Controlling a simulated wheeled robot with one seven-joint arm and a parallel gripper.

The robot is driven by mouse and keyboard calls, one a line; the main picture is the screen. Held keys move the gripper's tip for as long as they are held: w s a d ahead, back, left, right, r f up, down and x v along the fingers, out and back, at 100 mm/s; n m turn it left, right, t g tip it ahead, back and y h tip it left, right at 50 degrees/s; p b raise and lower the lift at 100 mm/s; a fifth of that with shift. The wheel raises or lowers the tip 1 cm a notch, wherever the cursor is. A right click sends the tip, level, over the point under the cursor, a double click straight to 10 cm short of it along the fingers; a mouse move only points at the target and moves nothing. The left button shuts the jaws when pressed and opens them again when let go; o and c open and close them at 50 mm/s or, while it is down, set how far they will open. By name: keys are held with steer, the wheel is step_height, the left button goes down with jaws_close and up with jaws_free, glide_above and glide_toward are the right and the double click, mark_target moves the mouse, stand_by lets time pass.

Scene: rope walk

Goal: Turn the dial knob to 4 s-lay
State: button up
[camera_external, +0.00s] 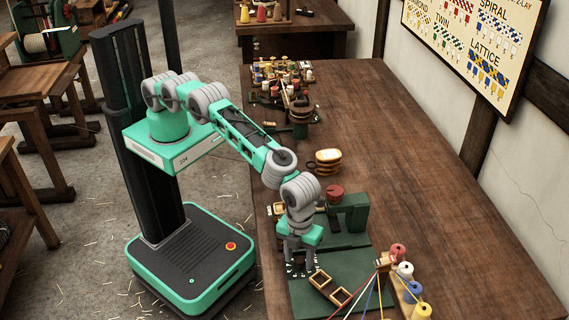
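My gripper (299,266) points down at the near left end of a green base board (335,268) on the bench. Small white marks (292,268) show on the board around the fingertips. A small dark shape between the fingers may be the dial knob, but the gripper mostly hides it. The marks are too small to read, so I cannot tell the dial's setting. I cannot tell whether the fingers touch the knob or how far apart they are.
A green machine frame with a red knob-like top (334,191) stands just behind my gripper. A wooden two-opening frame (330,289) lies right of it. Several coloured spools (404,270) with taut strands stand further right. The right side of the bench (440,190) is clear.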

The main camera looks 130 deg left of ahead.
jaws_close()
steer(key=shift+f+n+b, duration=0.1)
steer(key=shift+n+b, duration=0.3)
steer(key=n+b, duration=0.1)
steer(key=n, duration=0.1)
steer(key=shift+n+b, duration=0.4)
steer(key=n+b, duration=0.1)
steer(key=n, duration=0.4)
steer(key=shift+w, duration=0.1)
steer(key=n, duration=0.5)
steer(key=shift+n+b, duration=0.4)
steer(key=shift+a+n, duration=0.1)
steer(key=shift+n, duration=2.2)
steer(key=shift+o, duration=0.8)
jaws_free()
